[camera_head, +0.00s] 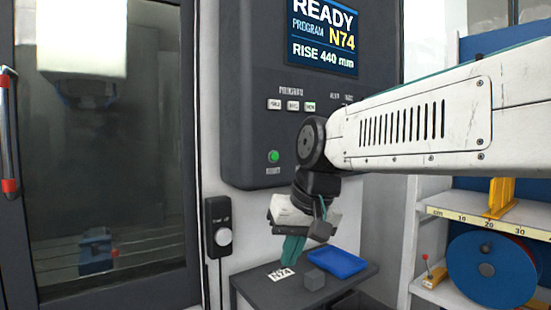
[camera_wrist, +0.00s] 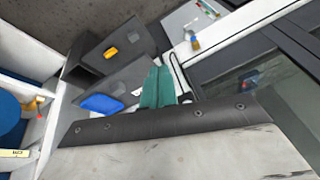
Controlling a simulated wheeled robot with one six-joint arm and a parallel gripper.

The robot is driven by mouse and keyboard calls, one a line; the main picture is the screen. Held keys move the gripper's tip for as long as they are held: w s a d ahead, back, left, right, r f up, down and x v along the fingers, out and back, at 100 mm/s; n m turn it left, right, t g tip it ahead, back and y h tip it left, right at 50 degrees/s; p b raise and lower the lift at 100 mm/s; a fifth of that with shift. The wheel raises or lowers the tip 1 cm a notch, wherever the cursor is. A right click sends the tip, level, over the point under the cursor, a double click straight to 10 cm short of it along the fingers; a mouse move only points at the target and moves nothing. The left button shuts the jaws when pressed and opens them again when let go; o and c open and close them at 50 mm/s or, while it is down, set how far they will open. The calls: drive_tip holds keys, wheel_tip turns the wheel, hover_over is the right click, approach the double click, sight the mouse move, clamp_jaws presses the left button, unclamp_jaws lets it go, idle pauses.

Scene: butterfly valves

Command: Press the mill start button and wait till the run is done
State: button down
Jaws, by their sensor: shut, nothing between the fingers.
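The mill's dark control panel (camera_head: 235,80) shows READY, PROGRAM N74 and RISE 440 mm on its display (camera_head: 322,36). A round green button (camera_head: 274,157) sits low on the panel; the label under it is too small to read surely. My gripper (camera_head: 290,252) hangs below the panel, with its teal fingers shut and empty, apart from the green button and above the small side table. The shut fingers also show in the wrist view (camera_wrist: 157,86).
The side table (camera_head: 250,290) bears a blue tray (camera_head: 338,263), a grey block (camera_head: 314,279) and an N74 card (camera_head: 281,273). A grey box with a white knob (camera_head: 223,237) hangs beside the door. Shelves with a blue reel (camera_head: 490,270) stand right.

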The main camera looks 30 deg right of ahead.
sight(274, 157)
drive_tip(key=w+d+r+m+t+h, duration=0.1)
drive_tip(key=w+d+r+m+t, duration=0.3)
drive_tip(key=w+d+r, duration=1.1)
drive_tip(key=shift+w+d+m+t, duration=0.35)
drive_tip(key=shift+w+m+t, duration=0.05)
drive_tip(key=shift+w+m, duration=0.15)
drive_tip(key=shift+w, duration=0.1)
drive_tip(key=shift+w+a, duration=0.2)
drive_tip(key=shift+w, duration=4.1)
drive_tip(key=shift+w, duration=0.1)
drive_tip(key=shift+w, duration=0.3)
